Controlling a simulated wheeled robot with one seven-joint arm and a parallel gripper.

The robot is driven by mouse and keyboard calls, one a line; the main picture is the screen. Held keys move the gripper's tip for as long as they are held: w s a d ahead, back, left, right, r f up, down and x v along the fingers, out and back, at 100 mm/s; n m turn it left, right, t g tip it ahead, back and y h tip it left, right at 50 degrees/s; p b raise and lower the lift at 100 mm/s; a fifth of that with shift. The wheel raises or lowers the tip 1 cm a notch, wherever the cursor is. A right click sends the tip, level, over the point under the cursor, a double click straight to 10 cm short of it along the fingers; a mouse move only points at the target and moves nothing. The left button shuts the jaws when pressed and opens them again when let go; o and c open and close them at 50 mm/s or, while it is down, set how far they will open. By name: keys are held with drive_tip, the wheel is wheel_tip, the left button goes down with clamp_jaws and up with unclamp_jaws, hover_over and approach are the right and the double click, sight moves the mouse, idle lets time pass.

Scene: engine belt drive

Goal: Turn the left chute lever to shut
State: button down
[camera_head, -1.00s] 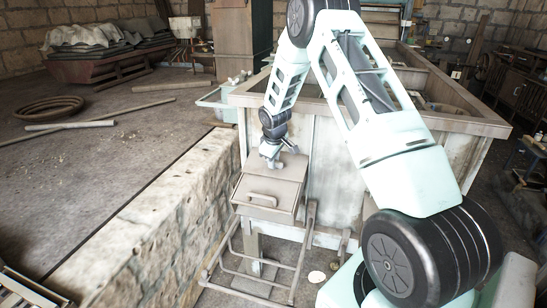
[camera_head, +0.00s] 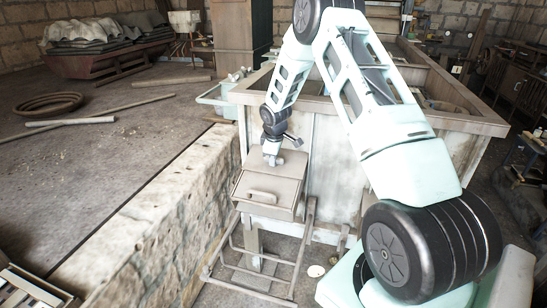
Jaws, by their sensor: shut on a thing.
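My gripper (camera_head: 272,158) is at the end of my arm, low over the brownish metal chute box (camera_head: 270,186) at the front left of the large hopper. It is shut on a small part at the back of the box top, where the left chute lever appears to be. The lever is mostly hidden by my fingers and too small to tell its angle. The box has a bar handle (camera_head: 262,195) on its sloping front, apart from my gripper.
The wooden-rimmed hopper (camera_head: 325,166) stands behind the box, and a stone ledge (camera_head: 165,215) runs along its left. A tubular metal frame (camera_head: 262,262) stands below the box. Pipes (camera_head: 72,122) and a ring (camera_head: 50,105) lie on the floor at left.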

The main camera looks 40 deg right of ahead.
drive_tip(key=c, duration=1.3)
unclamp_jaws()
drive_tip(key=b+v, duration=0.2)
drive_tip(key=v, duration=1.5)
drive_tip(key=shift+a+r, duration=0.1)
drive_tip(key=shift+r, duration=0.1)
drive_tip(key=s+a+n+y, duration=0.1)
drive_tip(key=s+a, duration=0.3)
drive_tip(key=a, duration=0.9)
drive_tip(key=s+a+y, duration=0.1)
drive_tip(key=s+a, duration=0.3)
drive_tip(key=a, duration=0.9)
drive_tip(key=s+a+g, duration=0.1)
drive_tip(key=s+a, duration=0.3)
drive_tip(key=s, duration=0.4)
drive_tip(key=s+a+g, duration=0.1)
drive_tip(key=s+a, duration=0.4)
drive_tip(key=s, duration=0.3)
drive_tip(key=s+a, duration=0.4)
drive_tip(key=s, duration=0.4)
drive_tip(key=shift+s+a+f+g+y, duration=0.2)
drive_tip(key=shift+f+g+y, duration=0.1)
drive_tip(key=shift+f+g, duration=0.1)
